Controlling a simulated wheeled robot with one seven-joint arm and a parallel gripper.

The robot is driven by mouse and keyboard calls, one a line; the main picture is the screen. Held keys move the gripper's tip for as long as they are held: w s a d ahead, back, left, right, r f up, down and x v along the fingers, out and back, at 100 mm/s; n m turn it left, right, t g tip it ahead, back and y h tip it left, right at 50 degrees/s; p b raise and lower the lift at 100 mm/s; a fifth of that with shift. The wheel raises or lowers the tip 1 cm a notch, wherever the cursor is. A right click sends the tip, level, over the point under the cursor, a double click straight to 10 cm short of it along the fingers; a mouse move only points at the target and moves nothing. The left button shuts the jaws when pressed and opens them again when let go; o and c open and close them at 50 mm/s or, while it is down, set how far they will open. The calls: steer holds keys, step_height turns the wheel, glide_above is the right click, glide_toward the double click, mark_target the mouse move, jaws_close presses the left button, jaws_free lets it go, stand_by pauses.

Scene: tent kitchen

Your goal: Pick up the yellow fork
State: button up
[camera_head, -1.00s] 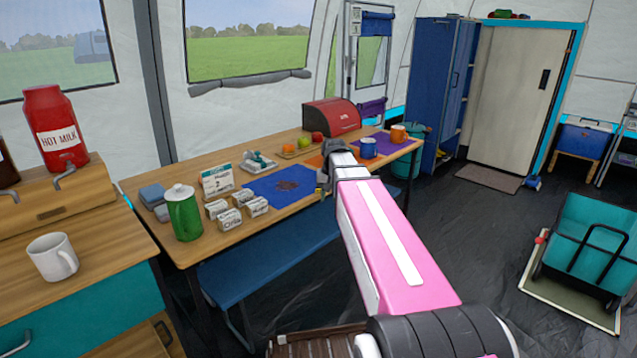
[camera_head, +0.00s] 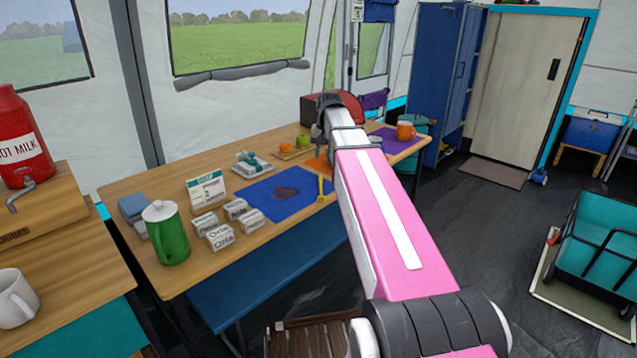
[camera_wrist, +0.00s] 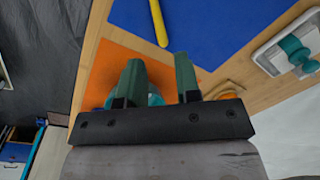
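My gripper (camera_wrist: 160,60) is open, with two green fingers apart. The fork lies beyond the fingertips, not between them. An orange mat (camera_wrist: 108,65) lies below the fingers. In the head view my arm hides most of the gripper.
Several small labelled boxes (camera_head: 221,237), a green jug (camera_head: 166,234) and a calendar-like card (camera_head: 206,189) stand left of the blue mat. A white tray (camera_head: 252,168) and a fruit board (camera_head: 296,152) sit behind it. An orange mug (camera_head: 406,131) stands at the far right end.

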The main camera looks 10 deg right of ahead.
mark_target(321, 181)
steer(key=shift+w+a+f, duration=0.1)
steer(key=shift+a+f, duration=0.1)
steer(key=shift+f, duration=2.5)
steer(key=shift+w+a+f, duration=0.1)
steer(key=shift+a+f, duration=0.05)
steer(key=shift+f, duration=2.55)
jaws_close()
